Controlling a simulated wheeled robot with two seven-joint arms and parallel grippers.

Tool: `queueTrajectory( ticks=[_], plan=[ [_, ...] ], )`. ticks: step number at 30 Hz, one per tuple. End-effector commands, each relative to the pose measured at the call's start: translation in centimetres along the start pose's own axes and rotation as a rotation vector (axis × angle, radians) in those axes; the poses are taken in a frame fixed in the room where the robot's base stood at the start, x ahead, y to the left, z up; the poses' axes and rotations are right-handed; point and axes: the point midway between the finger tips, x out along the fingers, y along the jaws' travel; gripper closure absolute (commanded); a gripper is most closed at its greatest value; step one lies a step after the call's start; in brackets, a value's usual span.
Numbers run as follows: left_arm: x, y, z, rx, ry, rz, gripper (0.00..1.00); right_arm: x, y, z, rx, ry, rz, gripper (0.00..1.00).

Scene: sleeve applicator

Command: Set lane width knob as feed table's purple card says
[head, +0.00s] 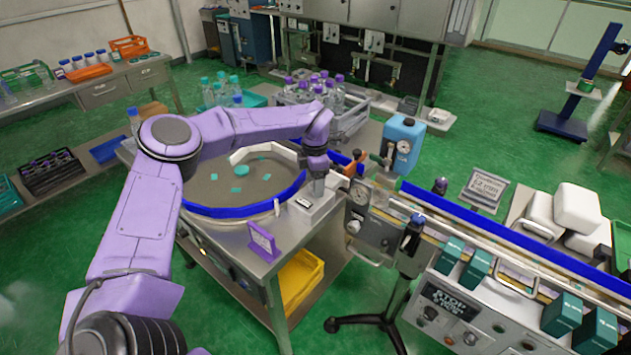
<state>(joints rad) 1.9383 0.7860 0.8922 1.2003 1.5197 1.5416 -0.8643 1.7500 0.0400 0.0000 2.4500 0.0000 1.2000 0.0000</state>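The feed table (213,240) stands left of the conveyor and carries a round, blue-rimmed turntable. A purple card (262,242) stands at its front edge; its writing is too small to read. My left gripper (318,188) points down at a small grey box (318,210) with a dark label, on the table's right side. The fingers are small and partly hidden, so I cannot tell whether they are open or touch anything. I cannot make out a lane width knob; the gripper may cover it. My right gripper is not in view.
The conveyor (470,225) with blue rails runs right, with teal boxes (475,270) along its front. A dial gauge (360,194) sits at its left end. A blue canister (403,145) and bottle crates (345,118) stand behind. A yellow bin (302,280) is under the table.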

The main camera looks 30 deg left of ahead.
Motion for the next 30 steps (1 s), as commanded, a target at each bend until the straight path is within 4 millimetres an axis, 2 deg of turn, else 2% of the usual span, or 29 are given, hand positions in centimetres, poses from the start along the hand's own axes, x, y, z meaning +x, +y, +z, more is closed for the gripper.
queueTrajectory(
  ticks=[5,8,15,21,30],
  plan=[
    [-0.1,0.0,0.0,-0.001,0.001,-0.001,0.35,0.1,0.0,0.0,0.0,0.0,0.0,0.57],
    [-1.2,0.1,0.1,-0.001,-0.002,0.002,0.35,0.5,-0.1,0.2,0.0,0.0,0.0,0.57],
    [-6.9,0.0,0.1,-0.001,-0.003,0.003,0.35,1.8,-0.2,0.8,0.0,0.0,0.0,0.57],
    [-10.0,0.0,0.0,-0.001,0.0,0.001,0.35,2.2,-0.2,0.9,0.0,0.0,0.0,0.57],
    [-10.5,0.0,0.0,0.0,0.001,-0.001,0.35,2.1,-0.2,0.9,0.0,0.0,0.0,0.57]
  ],
)
